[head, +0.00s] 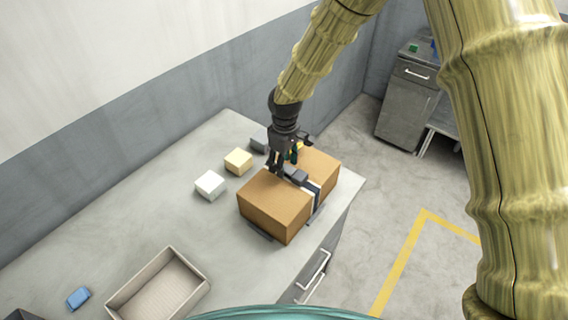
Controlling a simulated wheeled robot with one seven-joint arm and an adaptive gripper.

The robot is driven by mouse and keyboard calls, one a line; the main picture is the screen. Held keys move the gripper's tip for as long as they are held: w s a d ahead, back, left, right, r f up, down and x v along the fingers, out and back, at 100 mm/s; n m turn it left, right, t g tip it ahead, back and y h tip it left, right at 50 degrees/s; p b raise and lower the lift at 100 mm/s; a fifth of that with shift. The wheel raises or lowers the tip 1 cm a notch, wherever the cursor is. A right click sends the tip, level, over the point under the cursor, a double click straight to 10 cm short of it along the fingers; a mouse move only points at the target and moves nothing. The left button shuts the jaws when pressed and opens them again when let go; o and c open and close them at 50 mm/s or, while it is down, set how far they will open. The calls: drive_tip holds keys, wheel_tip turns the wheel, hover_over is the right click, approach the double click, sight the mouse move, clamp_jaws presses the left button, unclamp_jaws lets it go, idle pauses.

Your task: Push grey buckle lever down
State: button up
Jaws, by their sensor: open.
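A brown box (267,206) sits on the grey worktop near its right corner. A dark strap (315,191) with pale edging runs over the box and down its right side. The grey buckle (295,174) is on the strap on top of the box; its lever is too small to make out clearly. My gripper (283,168) is open and points down at the buckle from just above. I cannot tell whether it touches the buckle. Its fingers hide part of the buckle and the box top.
A white block (210,185), a yellow block (238,161) and a dark grey block (260,141) stand left of and behind the box. An open tray (122,300) and a blue block (78,298) are at front left. The worktop between is clear.

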sight(285, 166)
wheel_tip(285, 166, up, 11)
drive_tip(key=shift+s+d+r, duration=0.15)
drive_tip(key=shift+d+r, duration=0.05)
idle(0.4)
